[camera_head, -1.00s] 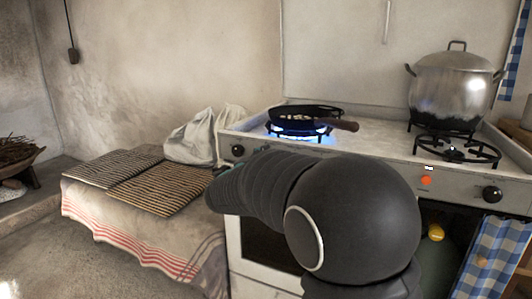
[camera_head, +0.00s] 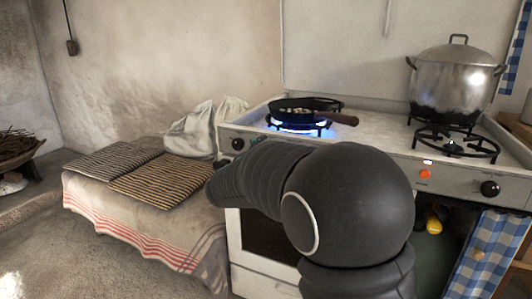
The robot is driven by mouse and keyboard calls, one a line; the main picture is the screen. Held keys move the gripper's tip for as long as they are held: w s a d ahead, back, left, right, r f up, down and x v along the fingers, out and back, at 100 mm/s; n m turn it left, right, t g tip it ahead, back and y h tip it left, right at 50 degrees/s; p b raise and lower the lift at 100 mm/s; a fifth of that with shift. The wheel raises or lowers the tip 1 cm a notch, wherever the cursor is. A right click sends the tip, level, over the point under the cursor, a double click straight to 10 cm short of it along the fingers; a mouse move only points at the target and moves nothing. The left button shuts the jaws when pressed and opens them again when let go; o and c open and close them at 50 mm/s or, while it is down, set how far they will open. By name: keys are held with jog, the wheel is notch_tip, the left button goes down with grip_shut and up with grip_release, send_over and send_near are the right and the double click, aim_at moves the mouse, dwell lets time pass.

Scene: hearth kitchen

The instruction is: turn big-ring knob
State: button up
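The white stove has a black knob at the left of its front panel (camera_head: 238,144) and another black knob (camera_head: 490,188) at the right. I cannot tell from the picture which is the big-ring knob. A blue flame (camera_head: 292,127) burns on the left ring under a black pan (camera_head: 290,109) with pale food in it. The front-right ring (camera_head: 456,146) shows no flame. My dark arm crosses the stove front and covers the middle of the panel. My gripper is hidden behind my arm, so its opening and any contact are not visible.
A large metal pot (camera_head: 453,85) stands at the back right of the stove. An orange button (camera_head: 425,174) is on the panel. Striped mats (camera_head: 160,185) and a white cloth bag (camera_head: 200,133) lie on the covered bench to the left. A checked curtain (camera_head: 492,250) hangs at the lower right.

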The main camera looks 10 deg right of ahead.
jog(key=v, duration=1.2)
